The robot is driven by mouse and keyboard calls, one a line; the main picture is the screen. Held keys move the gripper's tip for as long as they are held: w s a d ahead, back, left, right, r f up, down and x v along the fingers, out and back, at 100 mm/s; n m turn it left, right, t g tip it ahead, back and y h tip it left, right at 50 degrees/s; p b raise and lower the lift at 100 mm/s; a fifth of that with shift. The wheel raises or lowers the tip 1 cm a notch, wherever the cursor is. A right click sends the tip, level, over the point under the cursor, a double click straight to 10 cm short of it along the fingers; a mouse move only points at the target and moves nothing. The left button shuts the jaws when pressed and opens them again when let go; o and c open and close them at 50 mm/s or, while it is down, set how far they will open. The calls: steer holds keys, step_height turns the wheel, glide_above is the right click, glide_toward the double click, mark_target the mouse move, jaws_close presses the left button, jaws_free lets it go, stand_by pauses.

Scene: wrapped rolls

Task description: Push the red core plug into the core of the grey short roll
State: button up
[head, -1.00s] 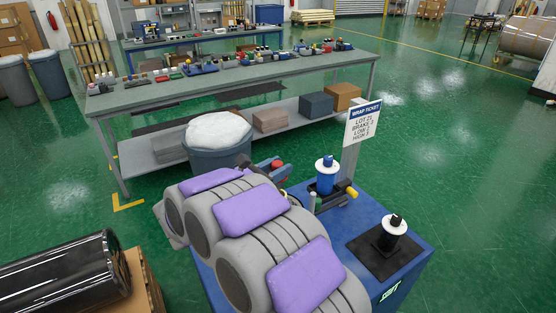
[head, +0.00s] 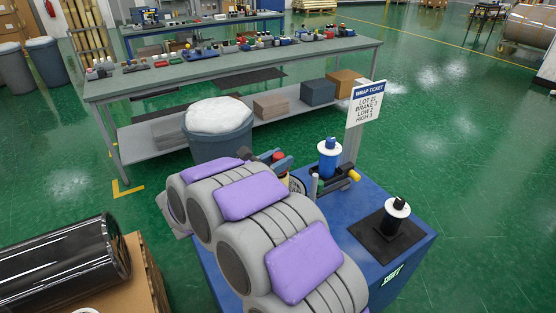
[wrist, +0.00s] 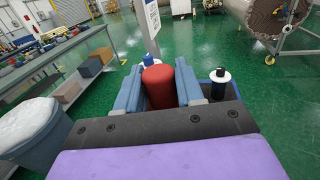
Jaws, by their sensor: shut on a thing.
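The red core plug (wrist: 160,88) is upright between the two blue-grey fingers of my gripper (wrist: 159,70) in the wrist view; the gripper is shut on it. In the head view my gripper (head: 279,159) shows small beyond my padded arm, with a bit of red at it. I cannot pick out the grey short roll for certain in either view. A white ring-shaped end (head: 86,310) is cut off at the bottom left edge of the head view; what it belongs to is hidden.
A long black wrapped roll (head: 65,260) lies at lower left on cardboard (head: 148,280). A bin (head: 218,145) stands before the long bench (head: 240,62).

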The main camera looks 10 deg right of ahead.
steer(key=shift+d, duration=0.1)
steer(key=shift+f+b, duration=0.75)
steer(key=shift+f, duration=0.25)
stand_by(0.8)
steer(key=o, duration=1.1)
steer(key=p+v, duration=0.2)
steer(key=v, duration=1.5)
steer(key=shift+a, duration=0.25)
steer(key=shift+w, duration=0.1)
